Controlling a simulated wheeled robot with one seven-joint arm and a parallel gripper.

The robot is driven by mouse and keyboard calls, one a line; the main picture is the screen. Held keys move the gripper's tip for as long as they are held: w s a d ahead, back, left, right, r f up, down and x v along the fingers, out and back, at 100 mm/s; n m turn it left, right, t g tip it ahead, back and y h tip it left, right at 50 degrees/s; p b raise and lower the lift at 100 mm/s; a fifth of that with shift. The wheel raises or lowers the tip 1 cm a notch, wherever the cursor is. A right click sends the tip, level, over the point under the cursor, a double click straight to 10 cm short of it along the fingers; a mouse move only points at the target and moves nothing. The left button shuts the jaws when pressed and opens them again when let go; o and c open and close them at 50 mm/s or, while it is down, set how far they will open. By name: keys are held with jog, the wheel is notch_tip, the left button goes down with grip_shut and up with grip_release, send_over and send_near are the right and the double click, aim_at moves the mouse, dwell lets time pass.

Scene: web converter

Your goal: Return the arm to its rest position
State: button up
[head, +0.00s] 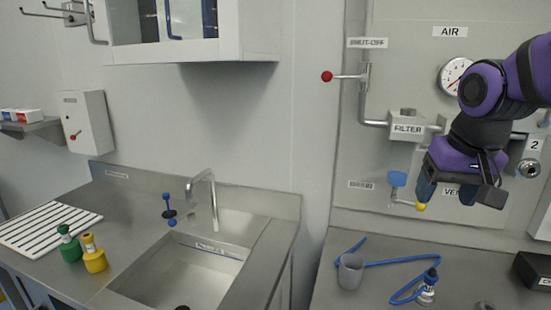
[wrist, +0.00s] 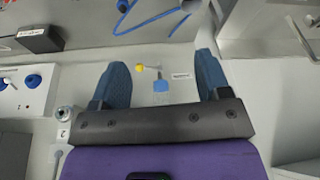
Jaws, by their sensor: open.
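My arm, purple and black, reaches in from the right edge in the head view. My gripper (head: 452,196) hangs in front of the grey wall panel, above the right-hand counter. In the wrist view its two blue fingers stand wide apart (wrist: 161,66), with nothing held between them. A small valve with a blue knob (head: 397,179) and a yellow tip (head: 421,207) is on the panel just left of the gripper. In the wrist view the blue knob (wrist: 160,86) and yellow tip (wrist: 139,67) appear between the fingers, beyond them. I cannot tell the gap.
A filter box (head: 407,127), a gauge (head: 454,76) and a red-tipped shut-off lever (head: 328,76) are on the panel. The counter below holds a grey cup (head: 350,272), blue hose (head: 378,262) and black box (head: 534,270). A sink (head: 190,272) is at left.

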jog(key=s+d+r+n+t, duration=0.1)
jog(key=s+t, duration=0.1)
jog(key=s, duration=1)
jog(key=shift+d+r, duration=0.35)
jog(key=shift+d, duration=0.05)
jog(key=shift+w, duration=0.1)
dwell(0.8)
